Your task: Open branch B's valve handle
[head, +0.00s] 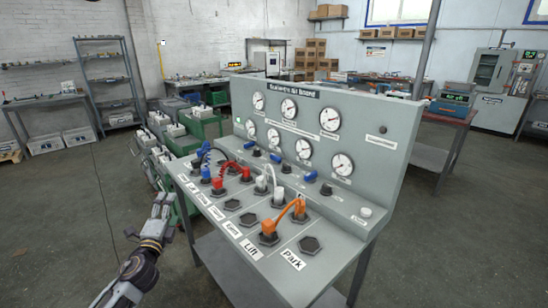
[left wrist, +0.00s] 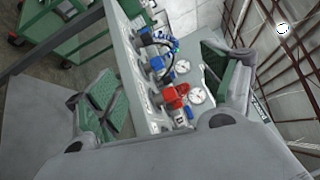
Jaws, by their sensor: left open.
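The grey test bench carries small blue handles in a row below its gauges in the head view: one at the left (head: 252,144), one in the middle (head: 274,157) and one at the right (head: 310,176). Which belongs to branch B cannot be read. My left gripper (head: 163,203) is open and empty, left of the bench's front edge and apart from it. In the left wrist view, its green-padded fingers (left wrist: 160,68) stand wide apart, with the bench's blue and red plugs seen between them. My right gripper is out of view.
The bench deck (head: 240,240) holds red plugs (head: 218,184), white plugs (head: 278,196) and orange plugs (head: 269,228) with looping hoses. A green cart (head: 200,128) stands behind the bench's left end. The floor at left is clear.

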